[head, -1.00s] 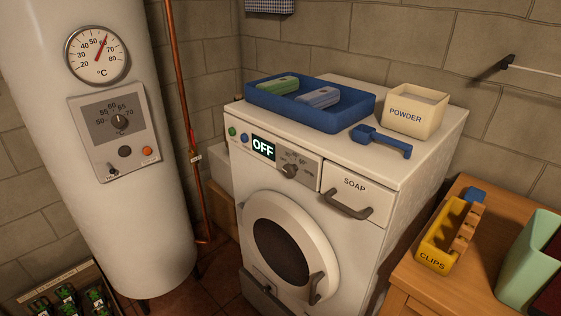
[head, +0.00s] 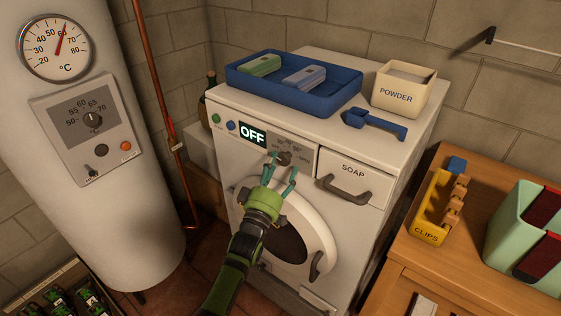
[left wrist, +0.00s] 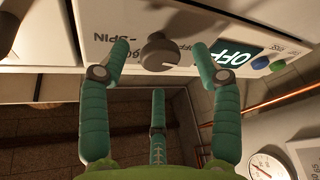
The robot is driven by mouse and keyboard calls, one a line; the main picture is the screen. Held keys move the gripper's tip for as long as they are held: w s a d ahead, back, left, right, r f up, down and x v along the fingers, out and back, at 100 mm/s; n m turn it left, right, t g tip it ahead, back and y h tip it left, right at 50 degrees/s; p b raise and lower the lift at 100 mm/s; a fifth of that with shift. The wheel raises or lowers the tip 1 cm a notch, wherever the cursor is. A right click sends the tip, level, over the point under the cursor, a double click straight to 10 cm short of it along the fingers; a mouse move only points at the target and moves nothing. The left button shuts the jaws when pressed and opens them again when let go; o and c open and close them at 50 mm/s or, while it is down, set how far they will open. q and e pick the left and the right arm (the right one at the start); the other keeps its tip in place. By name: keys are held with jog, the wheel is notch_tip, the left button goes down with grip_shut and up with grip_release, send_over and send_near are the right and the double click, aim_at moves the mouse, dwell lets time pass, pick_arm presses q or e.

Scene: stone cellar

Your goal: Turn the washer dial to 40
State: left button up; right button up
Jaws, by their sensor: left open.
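The white washer (head: 227,172) stands in the middle of the head view. Its display (head: 252,134) reads OFF. The dark washer dial (head: 283,158) sits on the panel right of the display; it also shows in the left wrist view (left wrist: 160,52). My left gripper (head: 281,165) is in front of the dial, fingers open and pointing at the panel. In the left wrist view its green fingers (left wrist: 161,55) spread on both sides of the dial, with clear gaps. A third finger shows below. The dial's printed marks are too small to read fully. My right gripper is not in view.
A blue tray (head: 347,102) with two irons or similar items, a blue scoop (head: 376,123) and a POWDER box (head: 398,97) stand on the washer. The soap drawer handle (head: 344,190) juts out right of the dial. A boiler (head: 115,215) stands left, a wooden table (head: 408,232) right.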

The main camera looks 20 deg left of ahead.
pick_arm(q)
jog(key=shift+x, duration=0.8)
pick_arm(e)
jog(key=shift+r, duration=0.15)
pick_arm(q)
jog(key=c, duration=1.1)
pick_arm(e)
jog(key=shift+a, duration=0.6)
